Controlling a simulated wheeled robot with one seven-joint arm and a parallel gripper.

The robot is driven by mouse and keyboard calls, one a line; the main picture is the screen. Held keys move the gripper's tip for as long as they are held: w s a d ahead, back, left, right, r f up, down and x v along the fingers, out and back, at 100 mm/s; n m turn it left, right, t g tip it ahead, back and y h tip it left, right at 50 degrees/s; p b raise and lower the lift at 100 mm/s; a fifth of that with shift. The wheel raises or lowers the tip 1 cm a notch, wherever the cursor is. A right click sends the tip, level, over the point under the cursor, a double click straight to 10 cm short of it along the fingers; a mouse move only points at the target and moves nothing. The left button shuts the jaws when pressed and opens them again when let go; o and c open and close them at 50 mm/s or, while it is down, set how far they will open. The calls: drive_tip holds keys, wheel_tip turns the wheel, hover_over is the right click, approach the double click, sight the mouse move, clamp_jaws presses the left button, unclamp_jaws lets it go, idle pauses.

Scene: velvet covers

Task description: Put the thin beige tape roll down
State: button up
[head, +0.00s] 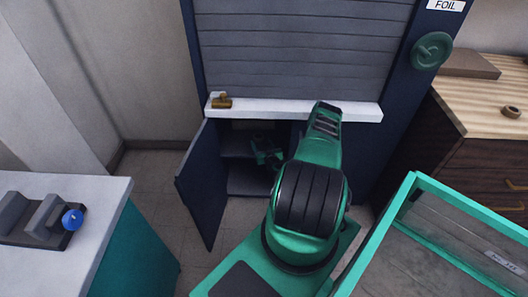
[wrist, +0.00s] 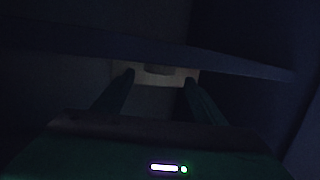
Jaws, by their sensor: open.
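My gripper (head: 266,155) reaches into the open lower compartment of the dark blue cabinet (head: 236,182), above its inner shelf. In the dark wrist view my gripper (wrist: 159,80) has its two fingers apart. A pale patch with a darker, low rounded shape (wrist: 158,70) shows beyond and between the fingertips. I cannot tell whether that shape is the thin beige tape roll or whether anything touches the fingers. A small tan ring-shaped roll (head: 511,112) lies on the wooden counter at the right, far from my gripper; I cannot tell whether it is the thin beige one.
The cabinet's hinged door (head: 203,185) stands open on the left. A white ledge (head: 290,109) above the opening holds a small brown and gold object (head: 221,100). A grey shutter (head: 300,50) rises behind it. A white-topped table (head: 108,197) and a green-rimmed glass-sided case (head: 380,237) flank my arm.

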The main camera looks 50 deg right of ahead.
drive_tip(key=shift+v, duration=3.75)
